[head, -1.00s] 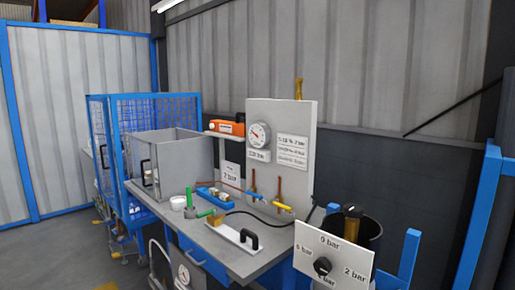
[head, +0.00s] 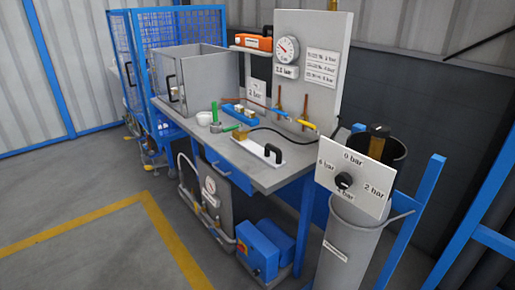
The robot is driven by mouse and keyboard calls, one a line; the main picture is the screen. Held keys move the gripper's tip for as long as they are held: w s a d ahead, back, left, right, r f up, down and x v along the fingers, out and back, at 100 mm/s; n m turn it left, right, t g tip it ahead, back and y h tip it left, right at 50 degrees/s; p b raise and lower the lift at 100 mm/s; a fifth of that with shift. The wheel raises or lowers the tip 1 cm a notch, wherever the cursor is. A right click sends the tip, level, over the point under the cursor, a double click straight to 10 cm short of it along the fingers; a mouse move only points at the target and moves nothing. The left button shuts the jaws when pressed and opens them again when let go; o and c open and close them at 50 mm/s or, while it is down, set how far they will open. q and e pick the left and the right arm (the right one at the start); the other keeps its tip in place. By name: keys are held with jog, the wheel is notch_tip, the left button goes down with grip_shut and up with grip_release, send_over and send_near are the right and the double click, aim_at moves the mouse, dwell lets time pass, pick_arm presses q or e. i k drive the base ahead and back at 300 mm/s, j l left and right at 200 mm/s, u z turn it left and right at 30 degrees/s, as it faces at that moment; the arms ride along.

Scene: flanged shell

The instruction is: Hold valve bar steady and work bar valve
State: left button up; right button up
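A white dial plate (head: 376,188) marked 0 bar, 2 bar, 4 bar and 6 bar stands tilted at the right. A black round knob (head: 344,181) sits on it; its exact setting is too small to read. On the workbench a white bar (head: 258,151) with a black handle lies near the front edge. Yellow-handled valves (head: 307,124) show at the foot of the upright panel. I cannot tell which part is the valve bar. Neither of my grippers is in view.
Blue frame posts (head: 425,205) stand at the right. Blue boxes (head: 258,255) sit under the bench. The floor at left is clear.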

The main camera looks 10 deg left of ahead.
aim_at(239, 127)
jog(key=z, duration=0.25)
jog(key=i+j+z, duration=0.45)
jog(key=j, duration=0.15)
jog(key=j+z, duration=0.25)
jog(key=i+j+z, duration=0.25)
jog(key=j, duration=0.25)
jog(key=j+z, duration=0.2)
jog(key=j, duration=0.15)
jog(key=i+j, duration=0.1)
jog(key=j, duration=0.45)
jog(key=i+j, duration=0.1)
jog(key=j, duration=0.45)
jog(key=i+j+z, duration=0.1)
jog(key=j, duration=1)
jog(key=i, duration=0.05)
